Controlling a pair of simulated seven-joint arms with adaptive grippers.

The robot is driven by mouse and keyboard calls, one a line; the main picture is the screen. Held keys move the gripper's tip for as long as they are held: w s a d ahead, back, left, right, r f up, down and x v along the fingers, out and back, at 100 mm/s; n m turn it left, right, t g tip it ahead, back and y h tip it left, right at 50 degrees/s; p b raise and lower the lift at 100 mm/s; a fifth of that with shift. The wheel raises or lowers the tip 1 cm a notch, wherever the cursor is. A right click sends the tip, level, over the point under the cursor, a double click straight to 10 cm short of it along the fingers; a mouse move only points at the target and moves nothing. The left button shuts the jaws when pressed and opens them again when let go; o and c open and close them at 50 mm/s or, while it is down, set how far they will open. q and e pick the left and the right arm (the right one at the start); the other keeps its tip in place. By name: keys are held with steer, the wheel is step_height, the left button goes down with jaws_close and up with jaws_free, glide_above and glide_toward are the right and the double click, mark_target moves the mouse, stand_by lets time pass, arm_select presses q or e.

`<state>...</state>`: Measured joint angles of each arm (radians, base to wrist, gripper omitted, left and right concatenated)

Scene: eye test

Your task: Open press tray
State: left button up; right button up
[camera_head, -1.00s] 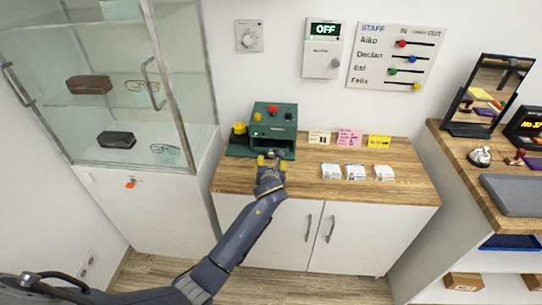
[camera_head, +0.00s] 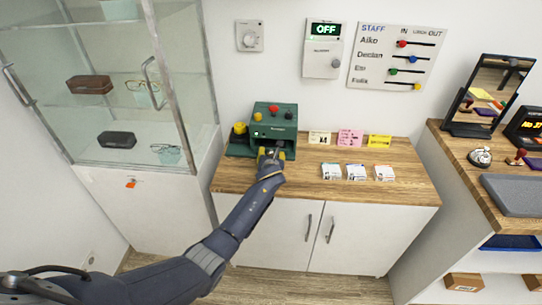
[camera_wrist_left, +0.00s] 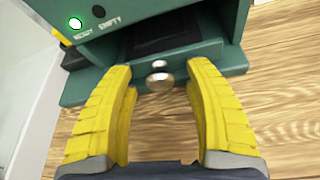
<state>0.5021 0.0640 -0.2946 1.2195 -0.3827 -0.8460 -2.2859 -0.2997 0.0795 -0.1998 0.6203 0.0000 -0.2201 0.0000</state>
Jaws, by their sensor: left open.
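The green press (camera_head: 272,124) stands at the left end of the wooden counter, with red, yellow and black knobs on top. In the left wrist view its front (camera_wrist_left: 195,20) shows a lit green light beside lettering, and a dark tray recess (camera_wrist_left: 178,35). A round metal knob (camera_wrist_left: 159,81) sticks out at the front of the tray. My left gripper (camera_head: 271,155) is at the press front. In the left wrist view its yellow fingers (camera_wrist_left: 160,105) are open on either side of the knob, apart from it. My right gripper is not in view.
The wooden counter (camera_head: 320,187) holds small cards (camera_head: 357,172) and signs (camera_head: 349,137) right of the press. A glass cabinet (camera_head: 120,80) stands at the left. A yellow round object (camera_head: 240,128) sits beside the press.

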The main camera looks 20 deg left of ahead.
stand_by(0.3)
arm_select(q)
jaws_close()
stand_by(0.4)
